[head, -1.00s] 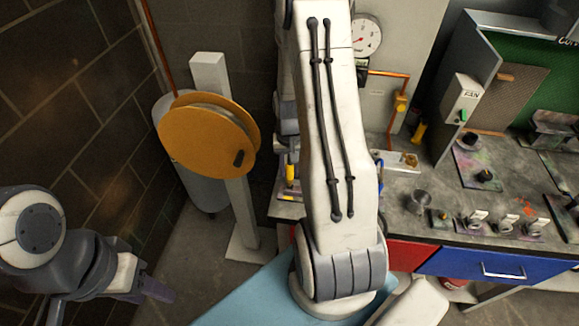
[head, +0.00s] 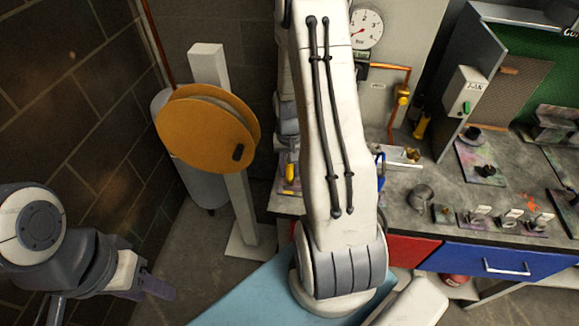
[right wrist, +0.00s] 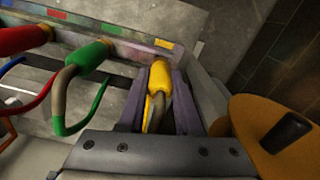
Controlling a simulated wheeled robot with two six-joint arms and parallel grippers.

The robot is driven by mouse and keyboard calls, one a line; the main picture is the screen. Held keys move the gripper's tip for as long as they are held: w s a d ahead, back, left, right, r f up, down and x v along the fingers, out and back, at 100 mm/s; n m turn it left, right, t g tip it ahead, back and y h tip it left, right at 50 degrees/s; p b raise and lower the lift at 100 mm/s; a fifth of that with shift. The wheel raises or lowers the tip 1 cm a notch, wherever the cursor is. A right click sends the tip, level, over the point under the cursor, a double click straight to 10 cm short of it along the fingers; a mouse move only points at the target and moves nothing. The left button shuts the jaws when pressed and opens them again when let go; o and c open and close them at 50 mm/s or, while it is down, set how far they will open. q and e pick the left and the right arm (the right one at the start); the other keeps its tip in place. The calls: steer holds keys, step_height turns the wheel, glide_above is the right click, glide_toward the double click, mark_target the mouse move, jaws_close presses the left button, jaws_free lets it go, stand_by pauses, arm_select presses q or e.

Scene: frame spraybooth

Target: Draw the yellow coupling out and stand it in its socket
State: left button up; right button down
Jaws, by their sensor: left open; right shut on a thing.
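The yellow coupling (right wrist: 161,74) is between the two fingers of my right gripper (right wrist: 158,98), which is shut on it. Its yellow hose hangs down between the fingers. It is close to a rail (right wrist: 191,55) with coloured squares; I cannot tell whether it is still seated there. In the head view the yellow coupling (head: 289,172) shows as a small yellow piece under my right wrist, left of my large white arm link. My left gripper (head: 155,285) is open and empty at the lower left, away from the bench. I cannot identify the socket for certain.
A green coupling (right wrist: 88,58) and a red coupling (right wrist: 24,38) with hoses stand left of the yellow one. An orange reel (head: 205,130) on a post is close by. The bench (head: 400,205) holds a metal cup (head: 421,196) and several small fittings.

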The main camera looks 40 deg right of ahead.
steer(key=shift+f, duration=0.4)
steer(key=c, duration=0.5)
jaws_free()
steer(key=shift+r+b, duration=0.1)
steer(key=shift+b, duration=0.2)
step_height(320, 180, up, 10)
steer(key=shift+r+b, duration=0.15)
steer(key=shift+b, duration=0.55)
steer(key=s+a+r+n, duration=0.2)
steer(key=a+r+n, duration=0.15)
steer(key=a, duration=0.75)
steer(key=s+a+r+n, duration=0.15)
steer(key=a+n, duration=0.25)
steer(key=a, duration=0.6)
steer(key=s+a+n, duration=0.2)
steer(key=s+a, duration=0.1)
steer(key=s, duration=0.1)
steer(key=s+a+r+n, duration=0.1)
steer(key=s+a+n, duration=0.2)
steer(key=s, duration=0.1)
steer(key=s+a+n+y, duration=0.1)
steer(key=s+a+n, duration=0.1)
steer(key=s+a, duration=0.2)
steer(key=shift+s+r+b, duration=0.3)
steer(key=shift+s+b, duration=0.1)
